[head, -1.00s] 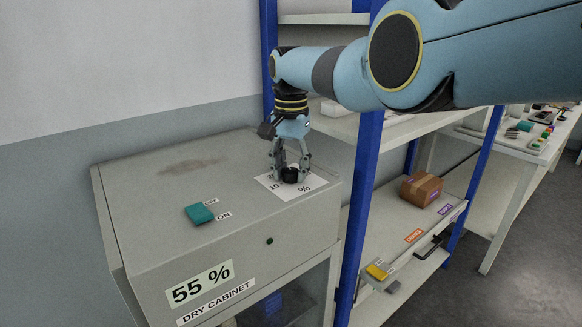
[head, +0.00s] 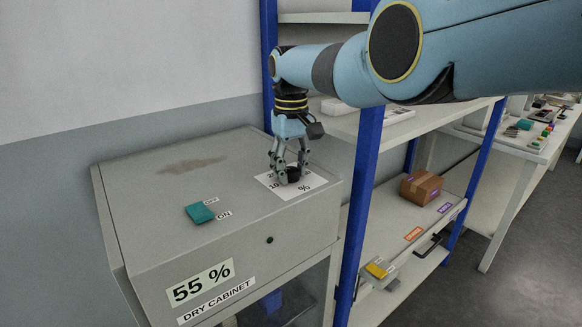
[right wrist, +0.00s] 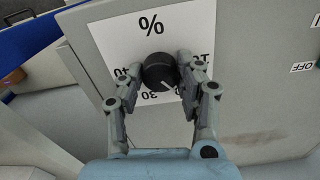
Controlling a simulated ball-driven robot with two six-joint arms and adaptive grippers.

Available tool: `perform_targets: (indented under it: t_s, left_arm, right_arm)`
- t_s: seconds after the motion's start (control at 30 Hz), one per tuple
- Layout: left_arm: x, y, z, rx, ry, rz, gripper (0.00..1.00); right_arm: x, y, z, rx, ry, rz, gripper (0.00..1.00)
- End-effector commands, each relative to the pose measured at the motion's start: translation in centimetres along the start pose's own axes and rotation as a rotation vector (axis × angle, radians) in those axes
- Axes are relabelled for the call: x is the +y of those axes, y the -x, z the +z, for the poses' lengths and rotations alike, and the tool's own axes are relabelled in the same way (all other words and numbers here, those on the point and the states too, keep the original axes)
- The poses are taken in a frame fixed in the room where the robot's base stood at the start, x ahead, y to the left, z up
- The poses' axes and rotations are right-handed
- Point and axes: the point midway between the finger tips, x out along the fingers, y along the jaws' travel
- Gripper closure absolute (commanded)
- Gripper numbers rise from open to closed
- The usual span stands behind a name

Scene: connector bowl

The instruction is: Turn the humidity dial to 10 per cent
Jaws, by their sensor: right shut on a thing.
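The humidity dial is a round black knob (right wrist: 158,72) on a white scale card (right wrist: 192,35) on the cabinet top; it also shows in the head view (head: 293,174). Its white mark points to the lower right in the right wrist view, between the 30 and the partly hidden figures at right. My right gripper (head: 286,178) points down from above and is shut on the knob, with a finger on either side in the right wrist view (right wrist: 160,76). The cabinet's display (head: 200,282) reads 55 %. My left gripper is not in view.
A teal switch (head: 199,213) with OFF and ON labels sits on the dry cabinet (head: 150,235), left of the dial. A blue shelf post (head: 362,190) stands close to the right. A cardboard box (head: 421,188) lies on the shelf beyond.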

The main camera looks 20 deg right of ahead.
Motion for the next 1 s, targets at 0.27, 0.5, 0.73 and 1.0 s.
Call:
perform_targets:
  t_s: [0.27, 0.5, 0.73, 1.0]
  left_arm:
    - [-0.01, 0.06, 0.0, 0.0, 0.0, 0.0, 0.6]
    - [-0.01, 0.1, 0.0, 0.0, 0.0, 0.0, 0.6]
    - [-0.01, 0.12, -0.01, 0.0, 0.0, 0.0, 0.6]
    - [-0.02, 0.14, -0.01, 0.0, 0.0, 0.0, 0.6]
  right_arm:
    - [-0.02, 0.06, -0.04, 0.001, 0.26, 0.0, 0.97]
    - [-0.02, 0.07, -0.05, 0.002, 0.487, 0.0, 0.97]
    - [-0.02, 0.07, -0.06, 0.002, 0.685, 0.001, 0.97]
    - [-0.02, 0.07, -0.07, 0.002, 0.85, 0.001, 0.97]
